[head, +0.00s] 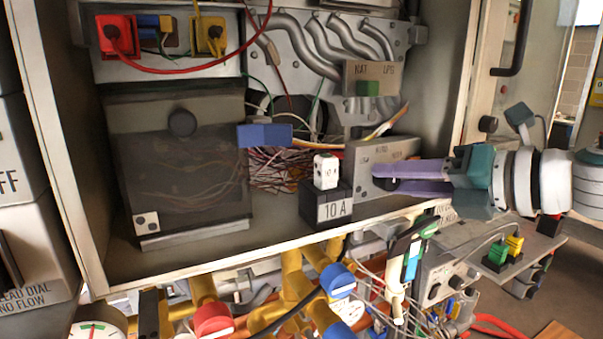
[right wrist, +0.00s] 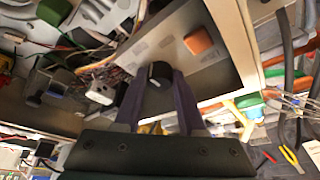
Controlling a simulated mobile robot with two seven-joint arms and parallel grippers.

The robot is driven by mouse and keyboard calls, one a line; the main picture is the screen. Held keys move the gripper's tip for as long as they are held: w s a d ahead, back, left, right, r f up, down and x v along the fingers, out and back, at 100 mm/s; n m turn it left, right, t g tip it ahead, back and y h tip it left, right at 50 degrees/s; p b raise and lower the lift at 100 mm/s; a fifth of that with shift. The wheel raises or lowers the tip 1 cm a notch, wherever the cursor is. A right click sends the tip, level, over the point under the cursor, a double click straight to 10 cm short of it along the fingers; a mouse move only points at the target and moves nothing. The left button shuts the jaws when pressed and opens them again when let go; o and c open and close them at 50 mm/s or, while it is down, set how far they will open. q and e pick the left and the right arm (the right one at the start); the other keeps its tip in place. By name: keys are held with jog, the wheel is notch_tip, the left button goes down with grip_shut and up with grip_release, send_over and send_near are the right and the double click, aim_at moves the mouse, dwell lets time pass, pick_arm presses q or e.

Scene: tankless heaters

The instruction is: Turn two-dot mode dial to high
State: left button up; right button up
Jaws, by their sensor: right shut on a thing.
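A grey lettered panel (head: 366,157) stands at the right inside the open cabinet; its small lettering is hard to read. My right gripper (head: 390,176) reaches in from the right with its purple fingers at the panel's face. In the right wrist view, the fingers (right wrist: 160,92) are shut on a black dial (right wrist: 158,72) with a light mark on it. They hide much of the dial in the head view. I cannot make out dots beside it or tell its setting. My left gripper is not in view.
A reddish-brown block (right wrist: 200,40) sits beside the dial on the panel. A black 10 A block (head: 327,207) with a white fuse (head: 326,171) stands left of the panel. A blue lever (head: 265,134) and loose wires are further left. Pipes and valves crowd below.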

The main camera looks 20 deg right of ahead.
grip_shut()
jog(key=shift+f, duration=0.1)
jog(key=shift+f+m+b, duration=0.15)
jog(key=shift+m+b, duration=0.25)
jog(key=shift+b, duration=0.35)
jog(key=m+y+b, duration=0.1)
jog(key=m+b, duration=0.1)
jog(key=b, duration=0.1)
jog(key=shift+d+f+t+b, duration=0.1)
jog(key=shift+f+t+b, duration=0.1)
jog(key=shift+t+b, duration=0.15)
jog(key=shift+m+t+y+b, duration=0.25)
jog(key=shift+m+y+b, duration=0.25)
jog(key=shift+m+b, duration=0.45)
jog(key=shift+r+m+t+y+b, duration=0.1)
jog(key=shift+m+t+y+b, duration=0.35)
jog(key=shift+m, duration=0.8)
